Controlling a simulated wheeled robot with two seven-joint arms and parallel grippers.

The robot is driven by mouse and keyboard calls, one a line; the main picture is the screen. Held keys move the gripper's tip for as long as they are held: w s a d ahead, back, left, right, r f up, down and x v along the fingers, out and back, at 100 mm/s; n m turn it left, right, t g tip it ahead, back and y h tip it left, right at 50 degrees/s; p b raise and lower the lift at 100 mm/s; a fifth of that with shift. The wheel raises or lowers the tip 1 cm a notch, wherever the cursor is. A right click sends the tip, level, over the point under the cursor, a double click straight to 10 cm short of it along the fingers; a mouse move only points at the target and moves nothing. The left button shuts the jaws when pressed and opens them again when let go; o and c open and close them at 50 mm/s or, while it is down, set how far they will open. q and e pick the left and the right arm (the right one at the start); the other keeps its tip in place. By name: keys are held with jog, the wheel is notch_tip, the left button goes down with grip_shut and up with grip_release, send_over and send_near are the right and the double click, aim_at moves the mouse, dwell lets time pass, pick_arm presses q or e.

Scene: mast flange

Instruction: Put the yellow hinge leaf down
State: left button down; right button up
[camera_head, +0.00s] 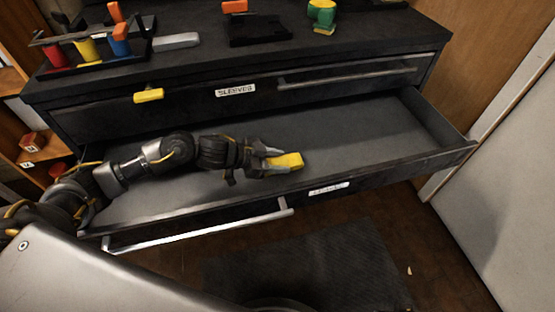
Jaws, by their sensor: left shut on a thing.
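The yellow hinge leaf (289,160) is between the fingertips of my left gripper (274,162). My left arm reaches in from the left over the open lower drawer (375,150), with the gripper near the drawer's front wall. The gripper is shut on the leaf. I cannot tell whether the leaf touches the drawer floor. My right gripper is not in view.
The drawer is otherwise bare, with free floor to the right. Its front wall carries a label (328,188) and a long handle (195,232). The cabinet top (200,62) holds a tray of coloured parts and a green-yellow piece (322,12). A yellow piece (148,95) shows at the closed upper drawer.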

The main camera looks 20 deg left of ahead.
pick_arm(q)
jog(key=shift+f, duration=0.35)
jog(key=c, duration=0.7)
grip_release()
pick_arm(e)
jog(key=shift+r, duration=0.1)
pick_arm(q)
jog(key=shift+r, duration=0.35)
jog(key=p+v, duration=0.1)
jog(key=v, duration=1.1)
jog(key=shift+r+p, duration=0.3)
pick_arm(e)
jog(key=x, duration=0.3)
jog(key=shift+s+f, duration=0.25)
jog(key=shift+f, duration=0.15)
